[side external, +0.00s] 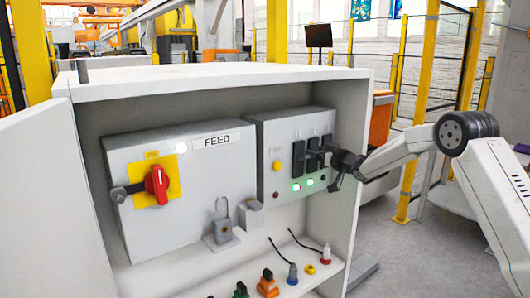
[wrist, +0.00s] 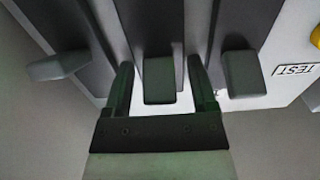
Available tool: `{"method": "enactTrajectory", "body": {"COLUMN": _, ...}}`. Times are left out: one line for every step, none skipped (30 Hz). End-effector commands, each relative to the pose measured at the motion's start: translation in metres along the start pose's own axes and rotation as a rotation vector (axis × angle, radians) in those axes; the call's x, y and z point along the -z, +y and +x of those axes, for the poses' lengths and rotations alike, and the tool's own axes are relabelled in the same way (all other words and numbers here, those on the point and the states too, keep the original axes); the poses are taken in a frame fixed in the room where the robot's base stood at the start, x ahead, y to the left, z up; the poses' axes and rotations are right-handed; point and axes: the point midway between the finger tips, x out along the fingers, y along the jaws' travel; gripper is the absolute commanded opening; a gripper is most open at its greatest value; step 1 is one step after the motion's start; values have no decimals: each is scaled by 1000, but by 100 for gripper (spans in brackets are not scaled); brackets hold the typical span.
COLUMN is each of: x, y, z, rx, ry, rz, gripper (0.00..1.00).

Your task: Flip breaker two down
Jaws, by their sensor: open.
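The breaker panel (side external: 262,130) is a grey box with three black breakers side by side. The neighbouring levers, one at left (wrist: 58,66) and one at right (wrist: 242,74), lie outside the fingers.
Left is the FEED box (side external: 205,180) with a red rotary handle (side external: 157,184). Plugs (side external: 268,284) stand on the cabinet floor (side external: 240,262). The cabinet's right wall (side external: 350,130) is close to my arm.

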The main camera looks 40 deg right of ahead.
Motion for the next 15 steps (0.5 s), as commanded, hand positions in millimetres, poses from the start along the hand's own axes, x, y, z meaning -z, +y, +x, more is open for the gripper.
{"method": "enactTrajectory", "body": {"x": 0, "y": 0, "z": 0, "rx": 0, "ry": 0, "rz": 0, "gripper": 74}}
{"method": "enactTrajectory", "body": {"x": 0, "y": 0, "z": 0, "rx": 0, "ry": 0, "rz": 0, "gripper": 74}}
{"method": "enactTrajectory", "body": {"x": 0, "y": 0, "z": 0, "rx": 0, "ry": 0, "rz": 0, "gripper": 61}}
{"method": "enactTrajectory", "body": {"x": 0, "y": 0, "z": 0, "rx": 0, "ry": 0, "rz": 0, "gripper": 51}}
{"method": "enactTrajectory", "body": {"x": 0, "y": 0, "z": 0, "rx": 0, "ry": 0, "rz": 0, "gripper": 42}}
{"method": "enactTrajectory", "body": {"x": 0, "y": 0, "z": 0, "rx": 0, "ry": 0, "rz": 0, "gripper": 29}}
{"method": "enactTrajectory", "body": {"x": 0, "y": 0, "z": 0, "rx": 0, "ry": 0, "rz": 0, "gripper": 20}}
{"method": "enactTrajectory", "body": {"x": 0, "y": 0, "z": 0, "rx": 0, "ry": 0, "rz": 0, "gripper": 10}}
{"method": "enactTrajectory", "body": {"x": 0, "y": 0, "z": 0, "rx": 0, "ry": 0, "rz": 0, "gripper": 0}}
{"method": "enactTrajectory", "body": {"x": 0, "y": 0, "z": 0, "rx": 0, "ry": 0, "rz": 0, "gripper": 0}}
{"method": "enactTrajectory", "body": {"x": 0, "y": 0, "z": 0, "rx": 0, "ry": 1, "rz": 0, "gripper": 0}}
{"method": "enactTrajectory", "body": {"x": 0, "y": 0, "z": 0, "rx": 0, "ry": 1, "rz": 0, "gripper": 0}}
{"method": "enactTrajectory", "body": {"x": 0, "y": 0, "z": 0, "rx": 0, "ry": 1, "rz": 0, "gripper": 0}}
{"method": "enactTrajectory", "body": {"x": 0, "y": 0, "z": 0, "rx": 0, "ry": 2, "rz": 0, "gripper": 0}}
{"method": "enactTrajectory", "body": {"x": 0, "y": 0, "z": 0, "rx": 0, "ry": 3, "rz": 0, "gripper": 0}}
